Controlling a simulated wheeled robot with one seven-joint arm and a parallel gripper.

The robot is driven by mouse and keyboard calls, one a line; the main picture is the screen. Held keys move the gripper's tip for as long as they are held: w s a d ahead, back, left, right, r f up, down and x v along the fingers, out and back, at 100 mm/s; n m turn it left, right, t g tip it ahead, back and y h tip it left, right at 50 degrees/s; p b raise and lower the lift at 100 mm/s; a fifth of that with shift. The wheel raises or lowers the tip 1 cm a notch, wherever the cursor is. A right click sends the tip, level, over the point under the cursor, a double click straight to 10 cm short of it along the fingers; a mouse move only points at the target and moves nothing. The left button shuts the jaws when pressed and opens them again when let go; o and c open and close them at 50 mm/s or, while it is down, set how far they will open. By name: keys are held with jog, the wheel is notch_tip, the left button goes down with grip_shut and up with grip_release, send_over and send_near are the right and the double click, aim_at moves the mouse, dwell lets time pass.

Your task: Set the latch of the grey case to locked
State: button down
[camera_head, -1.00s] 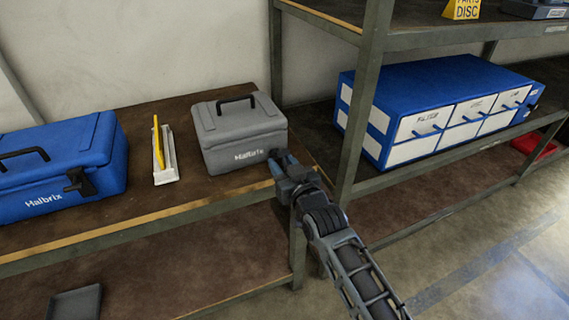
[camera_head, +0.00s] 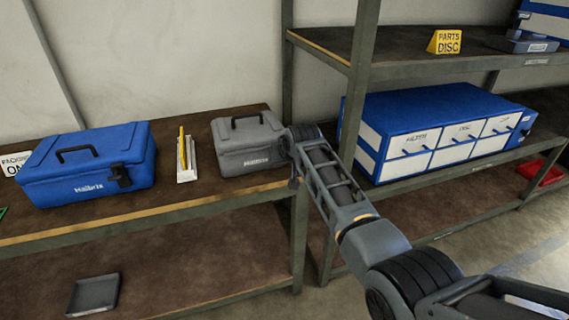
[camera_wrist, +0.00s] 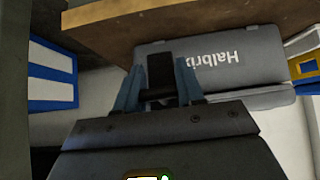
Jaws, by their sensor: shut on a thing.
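The grey case (camera_head: 248,143) stands on the left shelf unit's top shelf, lid closed, black handle on top. Its front with the lettering "Halbrix" shows upside down in the wrist view (camera_wrist: 235,85). The black latch (camera_wrist: 160,70) is between the two blue-grey fingers of my gripper (camera_wrist: 159,76), which are shut on it. In the head view my arm covers the latch and the case's right front corner. I cannot tell from these frames whether the latch is at locked.
A blue case (camera_head: 90,165) and a narrow light tray with a yellow item (camera_head: 185,158) stand left of the grey case. A shelf post (camera_head: 355,95) and a blue drawer cabinet (camera_head: 440,130) are to the right. A dark tray (camera_head: 93,295) lies on the lower shelf.

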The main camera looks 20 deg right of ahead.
jog(key=shift+w+r+g, duration=0.4)
jog(key=shift+g, duration=0.6)
jog(key=c, duration=0.7)
grip_release()
jog(key=shift+v, duration=3.85)
